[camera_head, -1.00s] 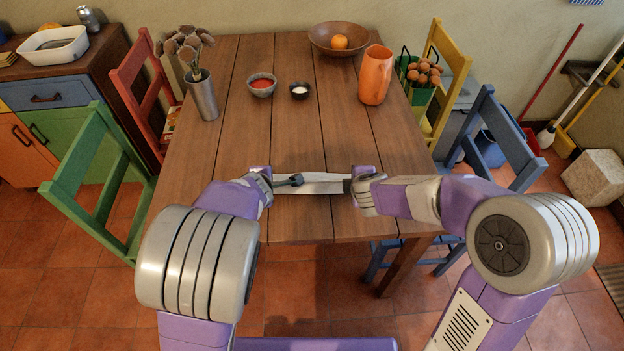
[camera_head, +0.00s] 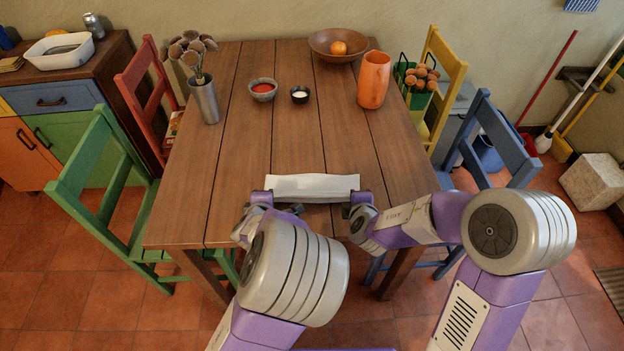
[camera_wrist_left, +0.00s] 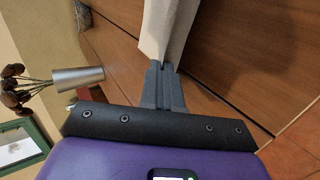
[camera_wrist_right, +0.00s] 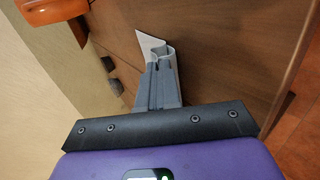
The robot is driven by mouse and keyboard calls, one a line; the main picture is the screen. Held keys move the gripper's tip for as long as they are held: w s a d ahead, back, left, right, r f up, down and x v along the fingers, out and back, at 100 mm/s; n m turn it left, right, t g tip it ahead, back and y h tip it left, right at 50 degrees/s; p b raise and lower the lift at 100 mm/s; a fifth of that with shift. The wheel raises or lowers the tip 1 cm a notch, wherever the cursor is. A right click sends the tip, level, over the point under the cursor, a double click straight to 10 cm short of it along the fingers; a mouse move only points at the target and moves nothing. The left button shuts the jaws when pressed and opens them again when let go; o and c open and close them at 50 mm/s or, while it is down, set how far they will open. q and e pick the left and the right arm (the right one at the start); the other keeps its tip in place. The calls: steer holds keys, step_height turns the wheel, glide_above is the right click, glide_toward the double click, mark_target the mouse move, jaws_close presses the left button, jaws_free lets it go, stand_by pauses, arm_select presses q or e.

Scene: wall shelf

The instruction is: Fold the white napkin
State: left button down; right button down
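The white napkin (camera_head: 312,187) is a strip near the front edge of the table, stretched between my two grippers. My left gripper (camera_head: 268,197) is at its left end. In the left wrist view its fingers (camera_wrist_left: 164,68) are together on the end of the napkin (camera_wrist_left: 168,25). My right gripper (camera_head: 354,197) is at its right end. In the right wrist view its fingers (camera_wrist_right: 162,68) are closed on a bent corner of the napkin (camera_wrist_right: 150,45). I cannot tell how far the near edge is raised off the table.
The wooden table (camera_head: 230,150) is clear around the napkin. Chairs flank the table.

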arm_select(q)
steer(key=c, duration=1)
jaws_free()
arm_select(e)
steer(key=c, duration=1)
jaws_free()
arm_select(q)
steer(key=shift+r, duration=0.1)
steer(key=shift+s+r, duration=0.1)
steer(key=shift+r, duration=0.25)
arm_select(e)
steer(key=shift+s+r, duration=0.1)
steer(key=shift+r, duration=0.3)
arm_select(q)
steer(key=s+r, duration=0.5)
steer(key=r, duration=0.3)
steer(key=shift+s, duration=0.4)
arm_select(e)
steer(key=s+r, duration=0.6)
steer(key=r, duration=0.2)
